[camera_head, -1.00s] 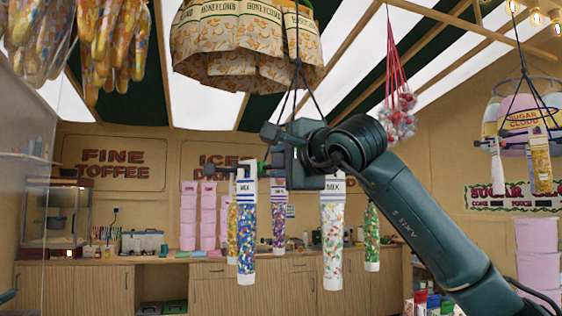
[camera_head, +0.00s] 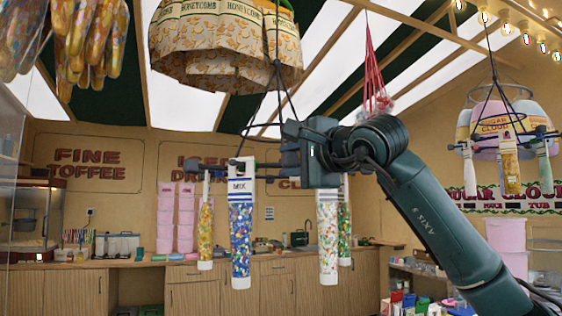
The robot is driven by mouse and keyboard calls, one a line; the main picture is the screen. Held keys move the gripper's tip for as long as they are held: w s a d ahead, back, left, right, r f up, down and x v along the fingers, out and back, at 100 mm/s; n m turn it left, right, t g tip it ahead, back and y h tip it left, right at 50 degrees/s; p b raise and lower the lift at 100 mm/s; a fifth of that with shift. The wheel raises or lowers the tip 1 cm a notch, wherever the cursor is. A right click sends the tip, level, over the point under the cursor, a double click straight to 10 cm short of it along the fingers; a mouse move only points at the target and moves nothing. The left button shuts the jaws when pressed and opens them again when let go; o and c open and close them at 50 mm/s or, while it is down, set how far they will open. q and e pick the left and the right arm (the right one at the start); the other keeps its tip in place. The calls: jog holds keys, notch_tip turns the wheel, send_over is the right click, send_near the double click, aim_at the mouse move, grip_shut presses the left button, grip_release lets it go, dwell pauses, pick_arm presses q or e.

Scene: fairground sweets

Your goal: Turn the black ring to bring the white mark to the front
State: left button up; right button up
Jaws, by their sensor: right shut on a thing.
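The black ring (camera_head: 266,165) hangs edge-on from dark cords, with sweet tubes hanging from it. My right gripper (camera_head: 289,157) is shut on the ring at its near side, its wrist covering part of it. A blue tube marked MIX (camera_head: 241,240) hangs front left of the gripper. A yellow tube (camera_head: 205,238) hangs at the far left. A pale multicoloured tube (camera_head: 328,240) hangs right of the gripper, with a green tube (camera_head: 345,236) partly behind it. I cannot make out the white mark on the ring. My left gripper is out of view.
A honeycomb-print bag cluster (camera_head: 225,50) hangs above the ring. Another hanging ring with a Sugar Cloud display (camera_head: 495,125) is at the right. A wooden counter (camera_head: 192,295) with pink tubs (camera_head: 176,225) stands behind. Air left of the tubes is clear.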

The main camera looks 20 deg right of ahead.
jog(key=w+d+p, duration=0.2)
jog(key=d+p, duration=0.1)
jog(key=d, duration=1.4)
jog(key=shift+w+d+p, duration=0.25)
jog(key=shift+w+p, duration=0.1)
jog(key=shift+w, duration=0.05)
dwell(0.3)
jog(key=o, duration=0.7)
jog(key=shift+s, duration=0.1)
